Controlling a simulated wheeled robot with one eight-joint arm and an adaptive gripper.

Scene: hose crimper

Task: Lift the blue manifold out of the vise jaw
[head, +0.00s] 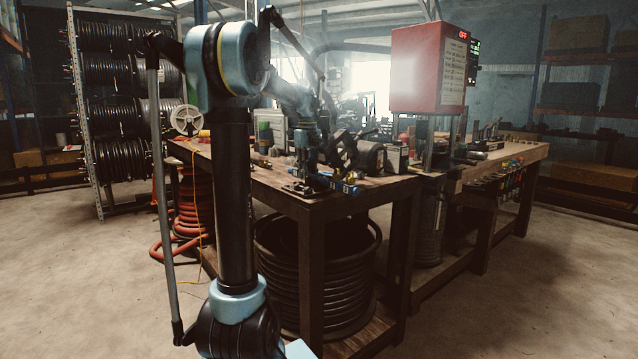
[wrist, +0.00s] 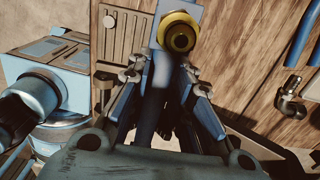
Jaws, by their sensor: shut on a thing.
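My gripper (head: 307,163) is low over the near corner of the wooden workbench in the head view. In the wrist view its two fingers (wrist: 163,75) are closed around a blue part, which I take to be the blue manifold (wrist: 190,7). A round yellow brass fitting (wrist: 179,36) faces the camera in front of it. The lower part of the manifold is hidden between the fingers and in shadow. The vise jaw cannot be made out clearly; a grey grooved metal plate (wrist: 122,36) lies just left of the fingers. I cannot tell whether the manifold still touches the jaw.
The workbench (head: 335,204) carries dark tools behind the gripper and small blue fittings (head: 346,188) at its corner. Blue parts (wrist: 304,38) and a metal elbow (wrist: 290,98) lie right of the fingers. A red crimper box (head: 428,68) stands to the right. The front floor is clear.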

